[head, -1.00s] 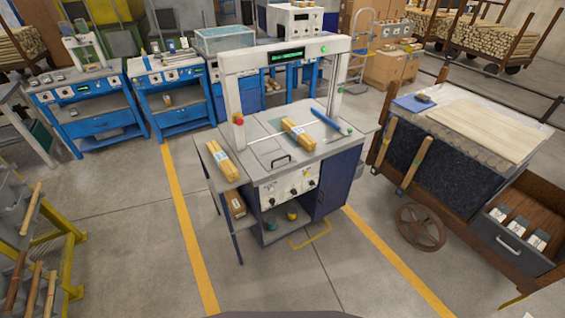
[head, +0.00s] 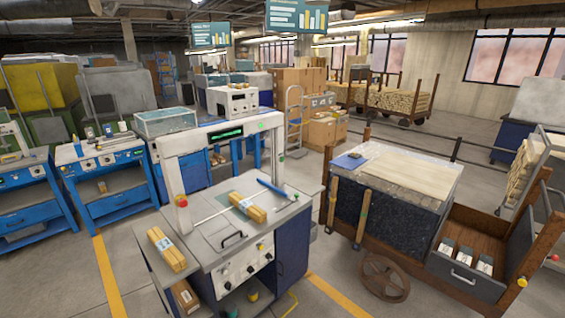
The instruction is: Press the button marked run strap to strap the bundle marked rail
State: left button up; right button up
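The strapping machine (head: 228,268) stands in the middle of the head view, with a white arch (head: 217,138) over its grey top and a small green display (head: 226,134). One wooden bundle (head: 248,208) lies on the machine top under the arch. A second wooden bundle (head: 166,249) lies on the side shelf at the left. Both have pale labels too small to read. The front control panel (head: 243,271) carries several knobs or buttons, and their markings cannot be read. Neither of my grippers is in view.
A wooden cart (head: 391,262) with a dark block and an open drawer (head: 465,275) stands to the right. Blue workbenches (head: 107,199) stand to the left. Yellow floor lines (head: 107,278) run beside the machine. Some bare floor shows between the machine and the cart.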

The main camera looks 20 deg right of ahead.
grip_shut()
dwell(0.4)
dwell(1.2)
